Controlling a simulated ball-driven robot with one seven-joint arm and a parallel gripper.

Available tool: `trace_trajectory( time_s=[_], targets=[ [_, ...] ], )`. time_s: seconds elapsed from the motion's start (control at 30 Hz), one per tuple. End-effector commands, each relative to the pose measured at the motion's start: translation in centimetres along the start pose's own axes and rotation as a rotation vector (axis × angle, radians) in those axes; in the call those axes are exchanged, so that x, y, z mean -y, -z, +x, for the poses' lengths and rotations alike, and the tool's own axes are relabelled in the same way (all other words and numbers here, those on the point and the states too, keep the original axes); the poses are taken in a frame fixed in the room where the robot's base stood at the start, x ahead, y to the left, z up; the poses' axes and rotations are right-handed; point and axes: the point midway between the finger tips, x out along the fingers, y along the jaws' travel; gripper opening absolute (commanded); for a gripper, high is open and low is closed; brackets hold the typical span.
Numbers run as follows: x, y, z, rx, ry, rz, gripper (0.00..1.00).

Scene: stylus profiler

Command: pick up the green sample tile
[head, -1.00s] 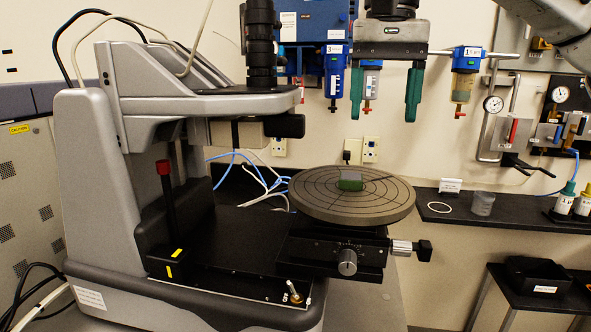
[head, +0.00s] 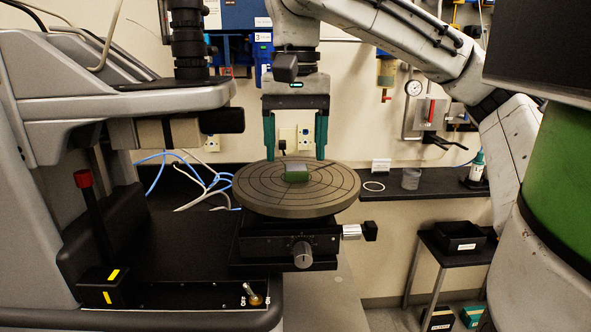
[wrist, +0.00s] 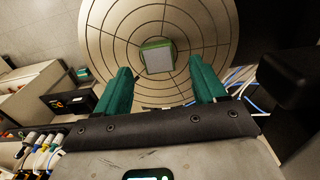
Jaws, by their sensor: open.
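The green sample tile (head: 296,174) lies flat near the middle of the round gridded stage (head: 262,203). In the wrist view the tile (wrist: 158,57) shows a grey top and a green border, beyond the fingertips and between their lines. My gripper (head: 295,160) points down with its two green fingers wide apart. In the head view its tips are just above the tile in the picture, one on each side. The gripper also shows in the wrist view (wrist: 159,74), open with nothing between the fingers. The tile is not touched.
The profiler's grey body and overhanging head (head: 125,95) stand to the left of the stage. A black stage mount with a knob (head: 303,254) is below. A dark shelf (head: 430,181) with a small clear cup (head: 410,179) runs behind at the right.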

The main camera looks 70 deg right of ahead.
Motion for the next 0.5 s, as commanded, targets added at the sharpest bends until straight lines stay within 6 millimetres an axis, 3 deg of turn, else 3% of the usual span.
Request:
trace_trajectory(
  time_s=[0.2,0.43,0.5],
  targets=[
    [-0.1,0.0,2.2,0.0,0.0,0.0,0.7],
    [-0.1,0.0,2.4,-0.001,0.0,0.0,0.7],
    [-0.1,0.0,2.4,-0.001,0.0,0.0,0.65]
  ],
)
